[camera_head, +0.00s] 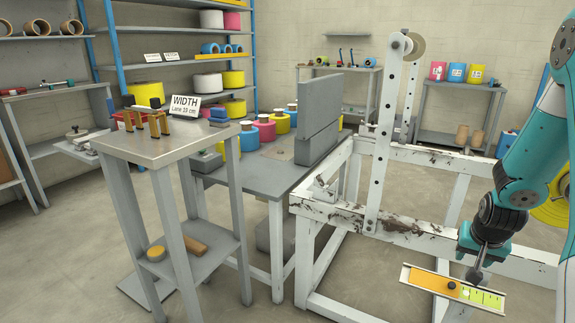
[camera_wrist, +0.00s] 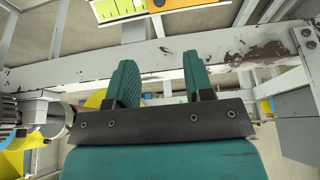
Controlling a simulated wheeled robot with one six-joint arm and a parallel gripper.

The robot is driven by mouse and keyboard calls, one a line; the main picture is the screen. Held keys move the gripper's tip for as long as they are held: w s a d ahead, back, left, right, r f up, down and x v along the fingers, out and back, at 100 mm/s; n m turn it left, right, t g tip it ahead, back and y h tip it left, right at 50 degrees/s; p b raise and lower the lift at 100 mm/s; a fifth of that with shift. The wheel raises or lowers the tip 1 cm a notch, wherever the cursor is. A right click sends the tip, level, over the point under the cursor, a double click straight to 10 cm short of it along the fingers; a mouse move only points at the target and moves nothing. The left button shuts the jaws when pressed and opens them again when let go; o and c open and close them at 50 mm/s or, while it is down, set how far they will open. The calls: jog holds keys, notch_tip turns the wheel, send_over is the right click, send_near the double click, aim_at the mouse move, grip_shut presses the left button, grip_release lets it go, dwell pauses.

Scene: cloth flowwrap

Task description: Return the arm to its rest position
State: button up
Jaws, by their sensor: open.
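My teal arm (camera_head: 540,140) comes in from the right side of the head view and bends down to a black wrist. My gripper (camera_head: 477,275) points downward beside the white frame. In the wrist view my gripper (camera_wrist: 158,72) shows two teal fingers apart with nothing between them. A narrow plate with an orange part, a black knob and a yellow-green scale (camera_head: 483,298) is just below the gripper in the head view. The scale also shows beyond the fingertips at the top of the wrist view (camera_wrist: 122,8). Whether the gripper touches the plate cannot be told.
The worn white frame (camera_head: 400,236) stands close by my gripper, with an upright post (camera_head: 385,130). A grey bench (camera_head: 262,172) and a tall stand (camera_head: 160,150) with a WIDTH sign (camera_head: 185,106) are to the left. Shelves with rolls line the back.

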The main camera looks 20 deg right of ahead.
jog(key=w+a+r+n+y, duration=0.1)
jog(key=a+r+n+y, duration=0.4)
jog(key=a, duration=0.8)
jog(key=w+a+r+n, duration=0.1)
jog(key=a+r+n, duration=0.2)
jog(key=a+r, duration=0.75)
jog(key=s+a+r+n+g+y, duration=0.3)
jog(key=s+a+n, duration=0.4)
jog(key=s+a, duration=0.9)
notch_tip(320, 180, up, 25)
jog(key=a+n+p, duration=0.1)
jog(key=a+p, duration=0.1)
jog(key=p, duration=2.2)
jog(key=shift+a+h, duration=0.2)
jog(key=shift+h, duration=0.1)
